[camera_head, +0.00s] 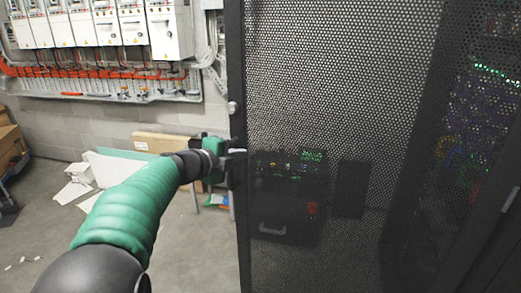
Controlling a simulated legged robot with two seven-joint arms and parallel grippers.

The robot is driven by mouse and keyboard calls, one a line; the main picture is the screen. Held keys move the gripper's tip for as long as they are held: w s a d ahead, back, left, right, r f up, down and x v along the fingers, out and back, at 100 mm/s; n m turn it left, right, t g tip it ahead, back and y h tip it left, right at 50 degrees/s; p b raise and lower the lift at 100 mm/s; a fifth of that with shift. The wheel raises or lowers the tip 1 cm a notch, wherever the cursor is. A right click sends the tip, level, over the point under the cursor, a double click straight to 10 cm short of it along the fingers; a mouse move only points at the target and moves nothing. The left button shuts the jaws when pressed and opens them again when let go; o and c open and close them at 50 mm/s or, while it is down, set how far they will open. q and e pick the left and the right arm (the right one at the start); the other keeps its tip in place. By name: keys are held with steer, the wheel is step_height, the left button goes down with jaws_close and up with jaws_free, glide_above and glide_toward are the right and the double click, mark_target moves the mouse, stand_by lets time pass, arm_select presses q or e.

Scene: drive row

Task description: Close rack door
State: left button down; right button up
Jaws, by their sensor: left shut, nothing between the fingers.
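The rack door (330,110) is a black perforated mesh panel that fills the middle and right of the view. It stands upright, and its edge (237,80) runs down left of centre. A small round silver knob or lock (233,107) sits on that edge. My left gripper (232,158) is shut and empty, at the door's edge just below the knob. I cannot tell whether it touches the door. The rack's lit equipment (485,110) shows dimly through the mesh at the right. My right gripper is not in view.
White electrical units (110,25) with orange cables hang on the back wall. A box with green readouts (290,185) shows behind the mesh. Cardboard (160,142) and loose paper (85,175) lie on the floor at left. Bare concrete floor (195,255) is clear beside my arm.

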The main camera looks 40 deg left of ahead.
mark_target(265, 144)
arm_select(q)
steer(key=x, duration=0.7)
steer(key=r+x, duration=0.1)
steer(key=x, duration=0.3)
steer(key=shift+w+b, duration=0.35)
steer(key=shift+w, duration=0.1)
steer(key=shift+w+a+f, duration=0.1)
steer(key=shift+w+a, duration=0.1)
steer(key=shift+w, duration=0.15)
